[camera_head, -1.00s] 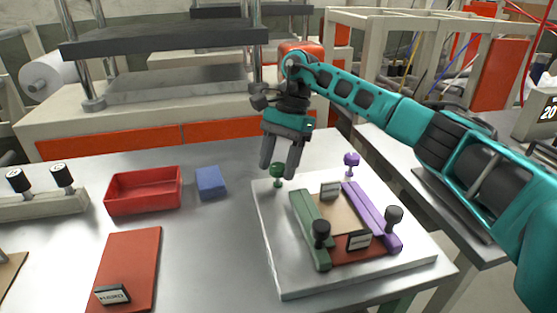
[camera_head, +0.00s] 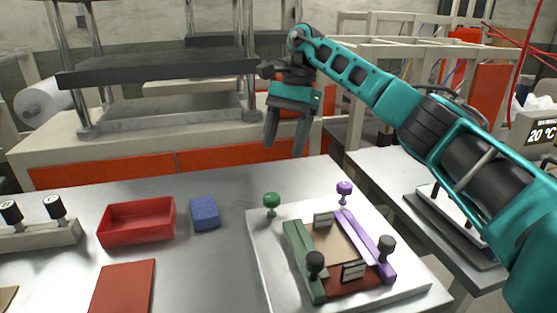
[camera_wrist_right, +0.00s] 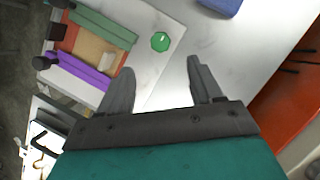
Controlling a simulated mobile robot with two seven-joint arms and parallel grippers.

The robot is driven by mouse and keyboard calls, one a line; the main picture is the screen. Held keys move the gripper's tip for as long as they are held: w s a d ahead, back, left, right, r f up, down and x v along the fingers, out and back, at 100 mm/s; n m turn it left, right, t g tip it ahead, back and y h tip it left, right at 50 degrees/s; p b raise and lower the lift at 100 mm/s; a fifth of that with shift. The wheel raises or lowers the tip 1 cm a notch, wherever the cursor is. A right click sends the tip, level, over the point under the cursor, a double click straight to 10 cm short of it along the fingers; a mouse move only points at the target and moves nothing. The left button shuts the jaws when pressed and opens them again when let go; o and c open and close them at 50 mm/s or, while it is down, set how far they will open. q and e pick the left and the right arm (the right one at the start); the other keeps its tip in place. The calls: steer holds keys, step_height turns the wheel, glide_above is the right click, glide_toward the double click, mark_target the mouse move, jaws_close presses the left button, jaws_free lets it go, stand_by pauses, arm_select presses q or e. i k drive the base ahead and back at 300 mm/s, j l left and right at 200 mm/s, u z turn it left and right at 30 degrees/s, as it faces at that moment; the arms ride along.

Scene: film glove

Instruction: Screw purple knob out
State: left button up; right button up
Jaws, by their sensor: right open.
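The purple knob (camera_head: 344,187) stands upright on a thin stem at the back right of the white plate (camera_head: 272,266). I cannot make it out in the right wrist view. A green knob (camera_head: 271,199) stands at the plate's back left corner; it also shows in the right wrist view (camera_wrist_right: 160,41). My right gripper (camera_head: 283,150) is open and empty, pointing down. It hangs above and behind the plate, near the green knob and left of the purple knob, touching neither. My left gripper is out of view.
The plate carries a frame with a green bar (camera_head: 303,262), a purple bar (camera_head: 366,246) and black knobs. A red tray (camera_head: 137,235) and a blue block (camera_head: 204,213) lie left. A press (camera_head: 160,70) stands behind.

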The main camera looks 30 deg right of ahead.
mark_target(345, 189)
steer(key=k, duration=1)
